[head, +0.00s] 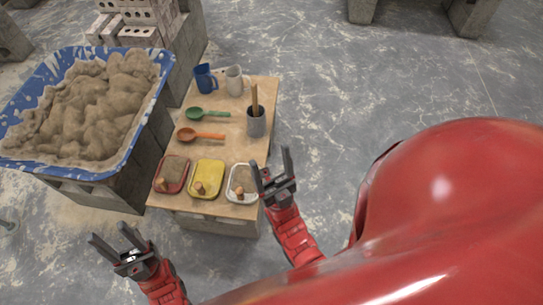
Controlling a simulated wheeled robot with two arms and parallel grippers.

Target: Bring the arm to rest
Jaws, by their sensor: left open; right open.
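My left gripper (119,246) is open and empty. It shows at the lower left over the grey floor, in front of the blue-rimmed trough. My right gripper (272,165) is open and its jaws look empty. It shows beside the right edge of the wooden board (228,143), close to the white tub (237,197) in the picture. I cannot tell whether it touches the board. Both red forearms show behind the grippers.
A trough (20,164) of mortar stands left.

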